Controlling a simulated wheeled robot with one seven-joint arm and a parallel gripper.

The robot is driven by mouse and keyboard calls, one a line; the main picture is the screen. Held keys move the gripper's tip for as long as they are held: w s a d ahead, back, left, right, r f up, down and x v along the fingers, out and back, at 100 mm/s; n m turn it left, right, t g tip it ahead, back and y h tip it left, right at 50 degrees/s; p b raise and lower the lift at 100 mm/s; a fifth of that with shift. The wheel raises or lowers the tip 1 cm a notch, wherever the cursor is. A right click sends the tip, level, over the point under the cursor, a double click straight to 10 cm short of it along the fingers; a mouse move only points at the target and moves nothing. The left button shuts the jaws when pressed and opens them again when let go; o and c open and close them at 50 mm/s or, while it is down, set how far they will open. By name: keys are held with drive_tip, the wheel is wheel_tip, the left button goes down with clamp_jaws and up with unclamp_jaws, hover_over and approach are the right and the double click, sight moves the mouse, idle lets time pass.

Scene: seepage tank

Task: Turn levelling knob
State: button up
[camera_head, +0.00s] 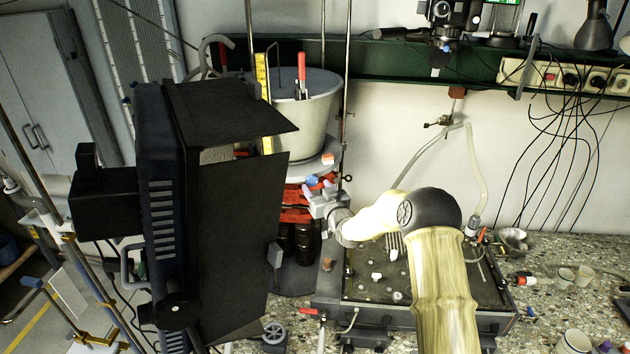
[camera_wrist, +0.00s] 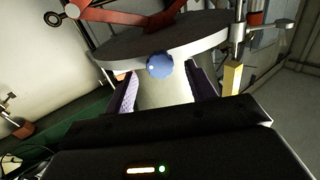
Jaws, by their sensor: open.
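The levelling knob is a small blue, scalloped knob (camera_wrist: 160,66) at the rim of a round grey platform (camera_wrist: 215,42) in the wrist view. The blue knob also shows small in the head view (camera_head: 312,181), just below the platform edge. My gripper (camera_wrist: 165,82) is open, with one purple-padded finger on each side of the picture below the knob. The knob lies in line with the gap between the fingers. I cannot tell whether either finger touches it. In the head view my gripper (camera_head: 320,197) is close to the knob, its fingertips hard to make out.
A grey bucket (camera_head: 308,125) stands on the platform, above a red jack (camera_head: 296,214). A black lamp with barn doors (camera_head: 235,220) blocks much of the left. A yellow ruler (camera_head: 262,78) and metal rods rise nearby. The seepage tank (camera_head: 375,285) lies under my arm.

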sight(312, 181)
drive_tip(key=shift+p+x, duration=0.45)
drive_tip(key=shift+x, duration=0.75)
drive_tip(key=c, duration=1)
drive_tip(key=shift+o, duration=0.2)
